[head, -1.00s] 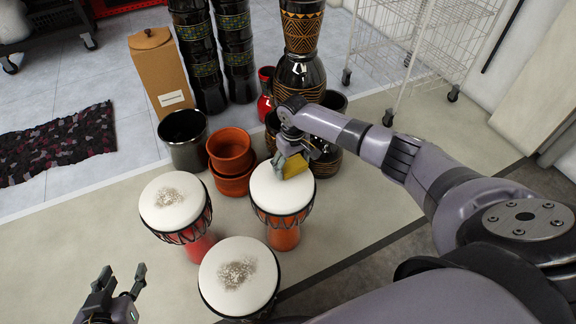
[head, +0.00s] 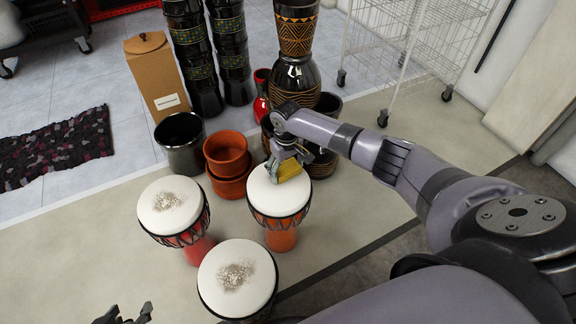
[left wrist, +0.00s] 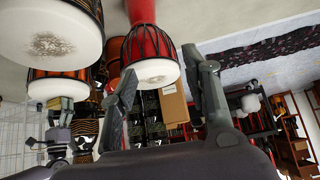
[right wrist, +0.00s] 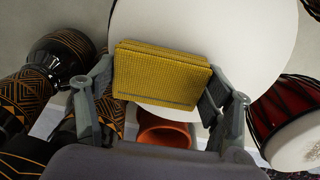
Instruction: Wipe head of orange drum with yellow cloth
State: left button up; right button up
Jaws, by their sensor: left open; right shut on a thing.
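The orange drum (head: 281,238) stands upright, and its white head (head: 277,203) looks clean where it shows. My right gripper (head: 287,164) is shut on the yellow cloth (head: 291,172) at the far part of that head. In the right wrist view the folded cloth (right wrist: 160,75) lies between both fingers, over the white head (right wrist: 215,35); the view does not settle whether it presses on it. Part of the head is hidden under cloth and gripper. My left gripper (head: 124,314) is open and empty at the bottom edge; its spread fingers show in the left wrist view (left wrist: 168,85).
A red drum (head: 195,240) and a nearer drum (head: 238,280) have grey-brown smudges on their white heads. Terracotta pots (head: 228,160), a dark pot (head: 181,145) and tall patterned drums (head: 297,60) stand close behind. A wire rack (head: 410,45) is at the back right.

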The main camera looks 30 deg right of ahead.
aim_at(279, 172)
jog(key=shift+s+a+p, duration=0.15)
jog(key=shift+a+p, duration=0.2)
jog(key=shift+a, duration=0.2)
jog(key=shift+s+a+p, duration=0.1)
jog(key=shift+a+p, duration=0.6)
jog(key=shift+a, duration=0.2)
pick_arm(q)
jog(key=s+a+f+g+y, duration=0.1)
jog(key=s+a+g, duration=0.1)
jog(key=s+g, duration=0.2)
jog(key=s, duration=0.3)
jog(key=shift+s+a+f, duration=0.15)
jog(key=shift+f, duration=0.15)
pick_arm(e)
jog(key=shift+r+p, duration=0.55)
notch_tip(279, 172, up, 2)
jog(key=shift+r+p, duration=0.15)
jog(key=shift+p, duration=1.1)
jog(key=shift+r+p, duration=0.45)
jog(key=shift+p, duration=0.05)
jog(key=shift+r+p, duration=0.45)
pick_arm(q)
notch_tip(279, 172, down, 16)
jog(key=g, duration=0.1)
jog(key=shift+f+p, duration=0.15)
jog(key=shift+p, duration=0.3)
pick_arm(e)
jog(key=shift+r, duration=0.4)
